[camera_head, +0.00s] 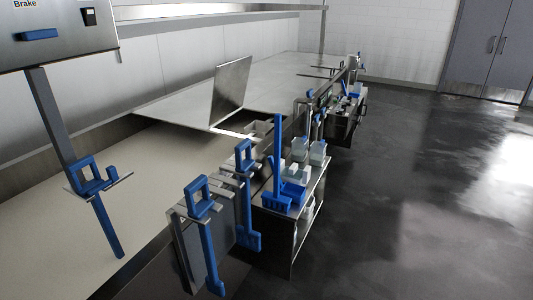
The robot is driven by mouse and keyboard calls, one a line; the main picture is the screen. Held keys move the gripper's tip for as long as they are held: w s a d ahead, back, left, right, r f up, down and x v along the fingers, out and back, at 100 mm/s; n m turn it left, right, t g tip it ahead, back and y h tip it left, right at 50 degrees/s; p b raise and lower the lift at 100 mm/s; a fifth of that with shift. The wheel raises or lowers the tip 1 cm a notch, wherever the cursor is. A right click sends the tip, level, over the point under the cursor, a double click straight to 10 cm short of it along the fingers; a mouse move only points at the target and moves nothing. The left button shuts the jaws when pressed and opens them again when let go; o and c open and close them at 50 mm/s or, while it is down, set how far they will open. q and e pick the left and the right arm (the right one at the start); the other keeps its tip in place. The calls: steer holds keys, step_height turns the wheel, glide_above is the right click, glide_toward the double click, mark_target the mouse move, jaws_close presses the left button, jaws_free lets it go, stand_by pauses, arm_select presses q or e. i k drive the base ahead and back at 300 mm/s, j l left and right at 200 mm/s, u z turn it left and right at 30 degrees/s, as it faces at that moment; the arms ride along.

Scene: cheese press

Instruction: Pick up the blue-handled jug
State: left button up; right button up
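I cannot make out a jug with a blue handle for certain. Pale, translucent containers (318,153) stand on the top of a steel cart beside the long table, and they are too small to tell whether one is a jug. Blue items (355,88) also lie on a second cart farther back, too small to name. Neither of my grippers is in view.
Long blue-handled tools (209,250) hang on a rack at the table's near edge, and another (106,225) hangs at the left. A blue tray (293,192) sits on the steel cart (305,232). An upright metal plate (231,92) stands on the table. The dark floor (420,170) at right is clear.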

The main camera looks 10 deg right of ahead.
mark_target(318, 149)
steer(key=i+l+u, duration=0.65)
steer(key=i+l, duration=0.15)
steer(key=l, duration=0.25)
